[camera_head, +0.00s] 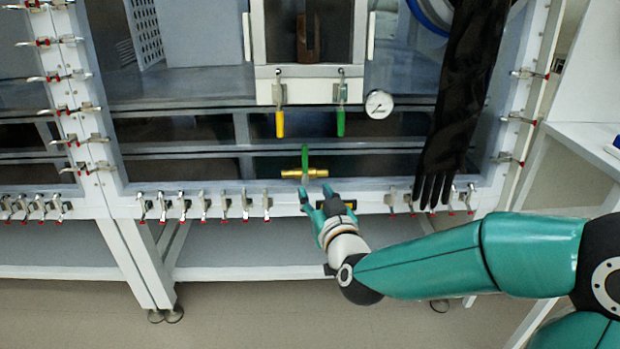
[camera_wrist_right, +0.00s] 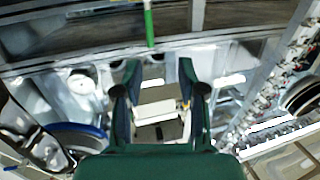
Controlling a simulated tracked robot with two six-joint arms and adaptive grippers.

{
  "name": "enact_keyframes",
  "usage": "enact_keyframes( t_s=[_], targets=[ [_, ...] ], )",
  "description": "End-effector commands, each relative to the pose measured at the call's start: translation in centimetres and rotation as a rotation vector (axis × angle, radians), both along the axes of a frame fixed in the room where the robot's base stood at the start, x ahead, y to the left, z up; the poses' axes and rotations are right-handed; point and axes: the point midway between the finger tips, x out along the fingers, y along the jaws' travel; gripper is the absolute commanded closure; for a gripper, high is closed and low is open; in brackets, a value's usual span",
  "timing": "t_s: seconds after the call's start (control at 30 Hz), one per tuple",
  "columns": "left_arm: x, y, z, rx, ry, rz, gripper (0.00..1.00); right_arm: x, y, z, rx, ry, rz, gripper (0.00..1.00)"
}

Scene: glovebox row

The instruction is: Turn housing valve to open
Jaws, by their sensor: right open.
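The housing valve has a brass body (camera_head: 290,173) lying level on the lower front of the glovebox. Its green lever (camera_head: 306,152) points up, crosswise to the body. My right gripper (camera_head: 317,193) is just below the valve, its fingers open and pointing up toward it. It looks empty, and I cannot tell whether a fingertip touches the valve. In the right wrist view the two open fingers (camera_wrist_right: 160,78) have a gap between them, and a green lever (camera_wrist_right: 149,22) stands beyond their tips. My left gripper is not in view.
A yellow handle (camera_head: 280,124) and another green handle (camera_head: 341,123) hang below the small chamber (camera_head: 308,87). A round gauge (camera_head: 379,104) is beside them. A black glove (camera_head: 461,90) hangs at right. Several clamps (camera_head: 204,204) line the lower frame.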

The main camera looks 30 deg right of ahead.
Motion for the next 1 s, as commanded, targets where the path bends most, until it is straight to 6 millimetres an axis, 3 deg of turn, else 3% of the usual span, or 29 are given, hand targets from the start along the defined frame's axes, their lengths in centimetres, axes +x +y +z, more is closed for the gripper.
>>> enact_keyframes(
  t_s=[0.03, 0.17, 0.37, 1.0],
  targets=[
    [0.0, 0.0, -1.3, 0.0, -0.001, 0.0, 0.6, -0.4, -0.5, 0.1, -0.012, -0.032, -0.018, 0.6],
    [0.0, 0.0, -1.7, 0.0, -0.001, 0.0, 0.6, -0.7, -1.3, 1.4, -0.03, -0.068, -0.04, 0.6],
    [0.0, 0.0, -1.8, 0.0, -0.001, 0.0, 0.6, 1.1, -2.0, 1.7, -0.032, -0.071, -0.043, 0.6],
    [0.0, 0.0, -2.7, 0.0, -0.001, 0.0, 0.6, 12.8, -6.3, 1.5, -0.031, -0.07, -0.042, 0.6]
  ],
)
